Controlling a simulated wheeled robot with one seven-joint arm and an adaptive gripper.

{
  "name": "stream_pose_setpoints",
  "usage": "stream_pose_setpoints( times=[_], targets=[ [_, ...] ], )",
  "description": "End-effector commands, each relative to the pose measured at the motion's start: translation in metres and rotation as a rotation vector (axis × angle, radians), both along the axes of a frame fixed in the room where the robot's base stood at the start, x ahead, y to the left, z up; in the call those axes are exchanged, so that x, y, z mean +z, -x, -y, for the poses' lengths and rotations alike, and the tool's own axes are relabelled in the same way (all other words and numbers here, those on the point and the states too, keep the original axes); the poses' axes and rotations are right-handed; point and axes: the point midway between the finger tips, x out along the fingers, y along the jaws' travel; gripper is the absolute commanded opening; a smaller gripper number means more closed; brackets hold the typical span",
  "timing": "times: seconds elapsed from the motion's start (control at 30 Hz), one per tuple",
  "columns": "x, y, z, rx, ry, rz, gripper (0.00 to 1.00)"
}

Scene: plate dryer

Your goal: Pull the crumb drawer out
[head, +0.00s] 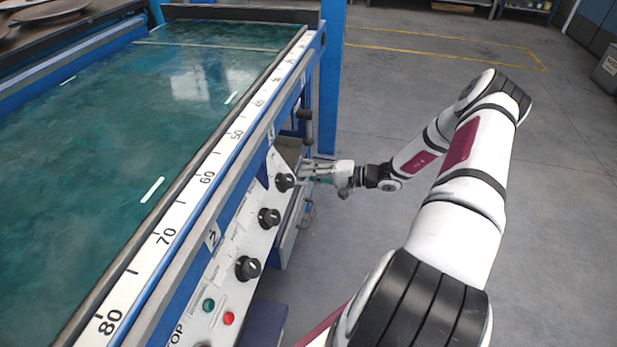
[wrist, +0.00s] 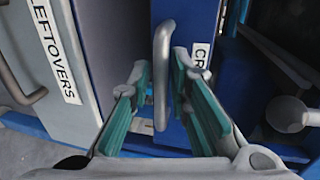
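The crumb drawer (wrist: 184,18) has a blue front with a white label starting "CR" and a grey bar handle (wrist: 161,75). My gripper (wrist: 160,88) is open, with one green-padded finger to each side of the handle in the wrist view. Gaps show between the handle and both pads; how deep the handle sits between them is hard to tell. In the head view my gripper (head: 312,172) is at the side of the machine, below the ruler edge. The drawer cannot be made out clearly there.
A light grey front labelled "LEFTOVERS" (wrist: 55,50) with its own handle (wrist: 18,85) stands left of the crumb drawer. Black knobs (head: 268,218) line the control panel near my arm. A blue post (head: 331,80) stands beyond.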

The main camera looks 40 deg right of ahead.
Motion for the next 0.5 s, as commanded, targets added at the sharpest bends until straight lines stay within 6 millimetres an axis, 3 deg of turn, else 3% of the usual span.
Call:
stream_pose_setpoints(
  times=[0.3, 0.4, 0.5],
  targets=[
    [-0.0002, -0.0022, -0.0019, 0.000, 0.000, 0.000, 0.18],
    [-0.0003, -0.0022, -0.0017, 0.000, 0.000, 0.000, 0.00],
    [-0.0003, -0.0021, -0.0017, 0.000, 0.000, 0.000, 0.00]
  ],
)
